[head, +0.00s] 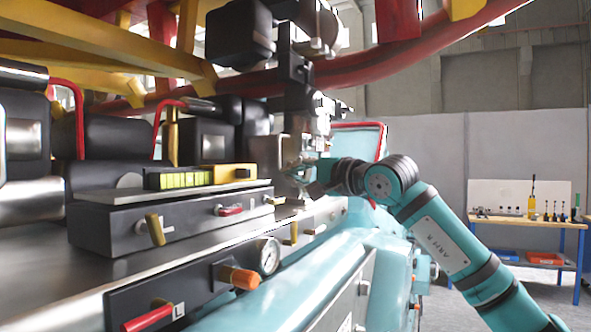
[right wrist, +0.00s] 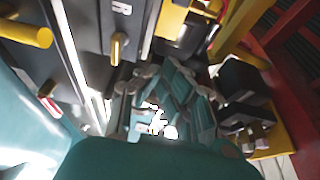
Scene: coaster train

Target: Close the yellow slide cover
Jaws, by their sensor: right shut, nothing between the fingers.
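A yellow block that looks like the slide cover (head: 234,173) sits on top of a dark control box (head: 170,222), left of centre in the head view. A yellow-green ribbed strip (head: 178,180) lies uncovered just left of it. My right gripper (head: 300,170) is to the right of the cover, apart from it, near a metal bracket; its fingers are partly lost among the machinery. In the right wrist view the gripper (right wrist: 172,88) is shut and empty. A yellow part (right wrist: 170,20) shows at the top there; I cannot tell whether it is the cover. My left gripper is out of view.
A pressure gauge (head: 268,256) is below. Red and yellow beams (head: 110,40) hang overhead. A workbench (head: 530,222) stands far right, with open floor before it.

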